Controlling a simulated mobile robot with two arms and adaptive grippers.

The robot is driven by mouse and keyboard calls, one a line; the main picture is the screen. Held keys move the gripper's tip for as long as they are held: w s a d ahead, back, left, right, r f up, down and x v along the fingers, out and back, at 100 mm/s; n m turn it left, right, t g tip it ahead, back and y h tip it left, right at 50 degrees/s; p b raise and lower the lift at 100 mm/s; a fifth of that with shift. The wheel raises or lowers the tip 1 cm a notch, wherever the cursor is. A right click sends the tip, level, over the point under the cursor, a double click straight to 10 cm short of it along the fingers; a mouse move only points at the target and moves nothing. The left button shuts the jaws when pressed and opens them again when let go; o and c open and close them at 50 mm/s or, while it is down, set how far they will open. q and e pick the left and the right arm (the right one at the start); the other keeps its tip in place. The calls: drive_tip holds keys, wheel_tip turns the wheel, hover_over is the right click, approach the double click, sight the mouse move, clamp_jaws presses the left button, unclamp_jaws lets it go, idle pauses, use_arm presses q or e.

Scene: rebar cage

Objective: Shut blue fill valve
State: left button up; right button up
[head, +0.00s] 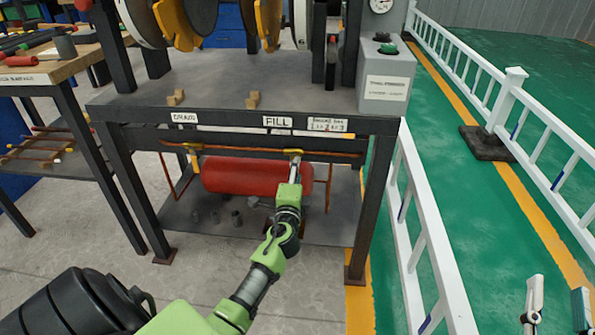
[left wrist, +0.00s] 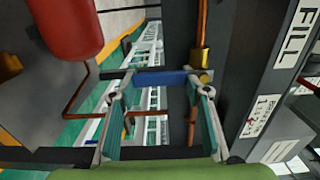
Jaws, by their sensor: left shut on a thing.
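The blue fill valve handle (left wrist: 160,78) lies across the space between my left gripper's fingertips in the left wrist view. My left gripper (left wrist: 165,84) is shut on it. The handle sticks out from a brass valve body (left wrist: 201,62) and looks crosswise to the copper pipe (left wrist: 202,20). In the head view my left gripper (head: 295,170) reaches under the FILL label (head: 278,122) at the bench's front edge; the blue handle is hidden there. My right gripper (head: 556,308) is at the lower right, fingers apart and empty.
A red tank (head: 235,175) lies under the bench (head: 130,95), behind my left gripper. A drain valve (head: 193,148) hangs on the pipe further left. White railings (head: 425,235) stand to the right, beside a green floor. A wooden-topped table (head: 60,68) stands at left.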

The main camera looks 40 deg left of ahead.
use_arm(q)
drive_tip(key=shift+r, duration=0.1)
idle(0.3)
drive_tip(key=o, duration=1.4)
drive_tip(key=shift+o, duration=1.2)
drive_tip(key=v, duration=1.2)
